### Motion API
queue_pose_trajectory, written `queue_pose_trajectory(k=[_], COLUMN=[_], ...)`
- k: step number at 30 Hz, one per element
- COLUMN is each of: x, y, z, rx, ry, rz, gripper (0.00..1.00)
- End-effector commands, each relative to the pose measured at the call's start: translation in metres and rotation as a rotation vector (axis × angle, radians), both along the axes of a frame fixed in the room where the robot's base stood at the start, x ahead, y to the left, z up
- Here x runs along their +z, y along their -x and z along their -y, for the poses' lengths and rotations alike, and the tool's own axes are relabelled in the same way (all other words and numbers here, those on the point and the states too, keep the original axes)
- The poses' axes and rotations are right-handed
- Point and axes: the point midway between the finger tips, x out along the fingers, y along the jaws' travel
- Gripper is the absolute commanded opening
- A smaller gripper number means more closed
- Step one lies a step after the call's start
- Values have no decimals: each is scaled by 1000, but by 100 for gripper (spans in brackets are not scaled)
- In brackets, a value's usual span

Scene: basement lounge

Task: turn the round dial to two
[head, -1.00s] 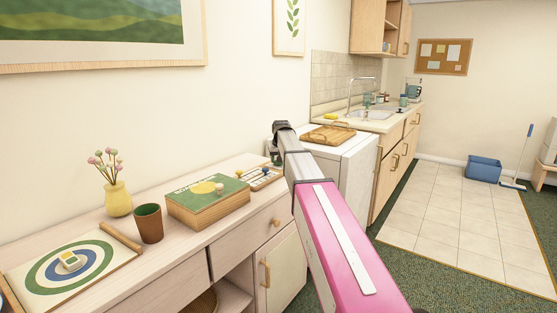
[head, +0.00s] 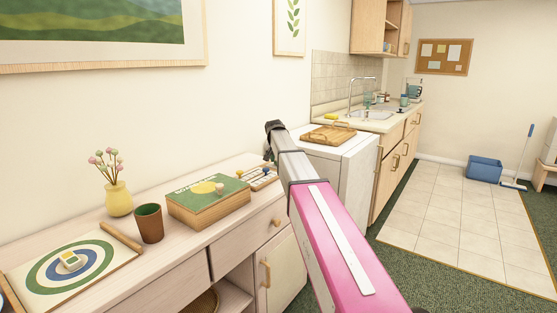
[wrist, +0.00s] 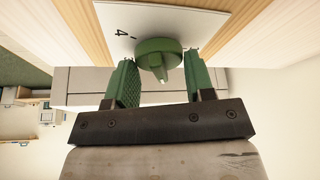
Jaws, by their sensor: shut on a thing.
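The round dial (wrist: 158,55) is green, with a small pale mark on it. It sits on a white plate (wrist: 119,18) printed with a "4", set between strips of light wood. My gripper (wrist: 160,62) has its two green ribbed fingers on either side of the dial and is shut on it. The other numbers on the plate, including any two, cannot be made out. In the head view the end of my arm reaches over the far end of the sideboard, and the dial cannot be made out there.
The sideboard (head: 120,285) holds a wooden box with a green lid (head: 207,202), a brown cup (head: 149,223), a yellow vase (head: 118,199) and a target board (head: 30,290). A small board with coloured knobs (head: 262,178) lies near my arm. A white appliance (head: 345,175) stands beyond.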

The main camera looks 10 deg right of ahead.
Motion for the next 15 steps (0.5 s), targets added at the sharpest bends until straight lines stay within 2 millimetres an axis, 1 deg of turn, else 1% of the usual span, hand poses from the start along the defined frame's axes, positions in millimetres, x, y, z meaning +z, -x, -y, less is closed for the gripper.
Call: queue_pose_trajectory(k=[8,9,10,11,15], x=[-1,-1,-1,-1,0], y=[1,1,1,1,1], z=[0,0,0,0,0], rx=[1,1,1,1,1], ry=[0,0,0,0,-1], rz=[-3,-3,-3,-3,-2], gripper=[25,59,68,72,72])
